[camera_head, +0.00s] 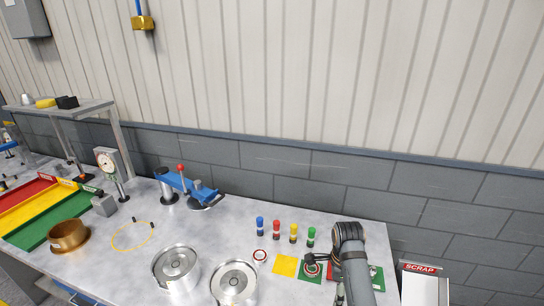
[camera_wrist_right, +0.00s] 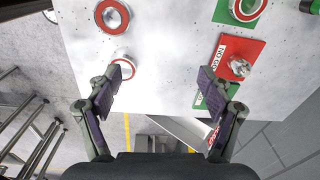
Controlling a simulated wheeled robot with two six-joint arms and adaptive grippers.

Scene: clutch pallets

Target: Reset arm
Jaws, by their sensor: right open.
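My right arm (camera_head: 352,262) reaches over the right end of the grey bench in the head view. In the right wrist view my right gripper (camera_wrist_right: 160,82) is open, its two fingers wide apart, with nothing between them but bare bench top. A red-rimmed ring (camera_wrist_right: 124,67) lies by the left fingertip. Another red ring (camera_wrist_right: 112,16) lies farther up. A red NO GO card (camera_wrist_right: 224,48) with a metal part (camera_wrist_right: 239,66) on it lies beyond the right finger. My left gripper is not in view.
The bench carries two metal cylinders (camera_head: 176,268), a blue press (camera_head: 185,185), several coloured posts (camera_head: 276,229), a yellow card (camera_head: 285,264) and a brass ring (camera_head: 68,235). A SCRAP bin (camera_head: 421,268) stands off the right edge. The bench middle is mostly clear.

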